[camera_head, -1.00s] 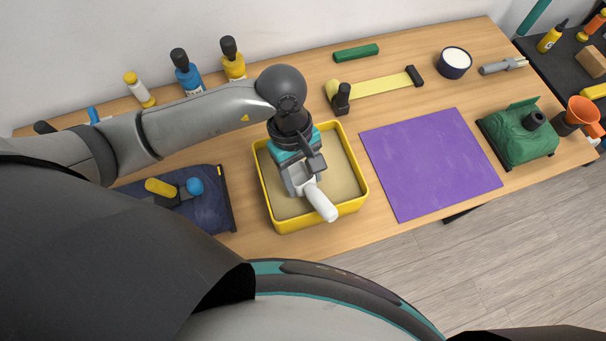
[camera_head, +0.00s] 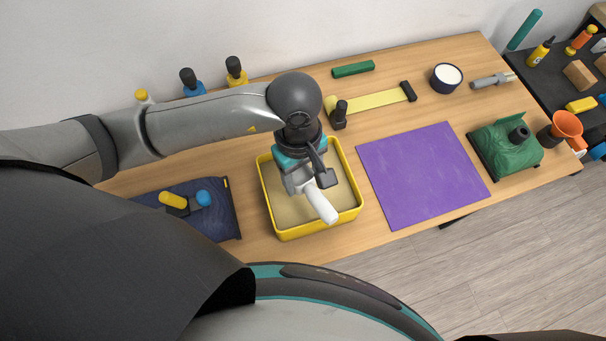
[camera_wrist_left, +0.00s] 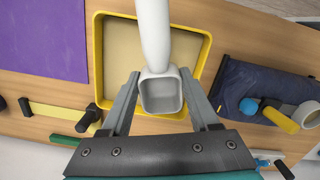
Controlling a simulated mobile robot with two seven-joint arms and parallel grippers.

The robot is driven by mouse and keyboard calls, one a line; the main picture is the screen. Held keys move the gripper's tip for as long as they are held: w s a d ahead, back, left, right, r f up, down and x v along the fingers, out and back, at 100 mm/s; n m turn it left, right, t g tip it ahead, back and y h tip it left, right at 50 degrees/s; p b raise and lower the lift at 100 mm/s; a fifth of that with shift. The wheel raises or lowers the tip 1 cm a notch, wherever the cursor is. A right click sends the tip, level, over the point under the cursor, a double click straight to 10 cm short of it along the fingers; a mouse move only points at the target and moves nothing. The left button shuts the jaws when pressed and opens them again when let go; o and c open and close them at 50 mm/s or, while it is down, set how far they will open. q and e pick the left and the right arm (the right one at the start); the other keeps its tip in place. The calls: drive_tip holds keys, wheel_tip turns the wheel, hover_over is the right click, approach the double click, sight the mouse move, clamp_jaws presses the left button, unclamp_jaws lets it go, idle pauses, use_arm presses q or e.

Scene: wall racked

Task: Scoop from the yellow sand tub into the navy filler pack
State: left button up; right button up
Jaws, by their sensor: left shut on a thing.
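My left gripper (camera_head: 308,188) is shut on a scoop with a white handle (camera_head: 322,206) and holds it over the yellow sand tub (camera_head: 302,233). In the left wrist view the scoop's square grey cup (camera_wrist_left: 162,95) sits between the gripper (camera_wrist_left: 160,84) fingers, with the tub (camera_wrist_left: 205,50) behind it. No sand shows in the cup. Pale sand (camera_head: 345,183) covers the tub's floor. The navy filler pack (camera_head: 215,222) lies flat left of the tub, partly hidden by my body. It also shows in the left wrist view (camera_wrist_left: 232,85). My right gripper is out of view.
A yellow-and-blue tool (camera_head: 182,204) lies on the pack, near a whitish ring (camera_wrist_left: 308,116). A purple mat (camera_head: 424,175) lies right of the tub. A green pack (camera_head: 507,148) and orange funnel (camera_head: 567,124) are farther right. Bottles (camera_head: 236,71) stand behind my arm.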

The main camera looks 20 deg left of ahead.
sight(302, 176)
use_arm(q)
drive_tip(key=shift+t+y, duration=0.4)
drive_tip(key=shift+y, duration=0.1)
drive_tip(key=shift+r+p, duration=1.5)
drive_tip(key=shift+r, duration=0.8)
drive_tip(key=shift+w+a+f+b, duration=0.1)
drive_tip(key=shift+w+f+b, duration=0.1)
drive_tip(key=shift+b, duration=0.2)
drive_tip(key=w+a+f+m+b, duration=0.4)
drive_tip(key=m+b, duration=0.6)
drive_tip(key=b, duration=1.2)
drive_tip(key=w+a, duration=0.2)
drive_tip(key=a, duration=0.1)
drive_tip(key=shift+a+f, duration=0.2)
drive_tip(key=shift+f, duration=0.1)
drive_tip(key=shift+d, duration=0.1)
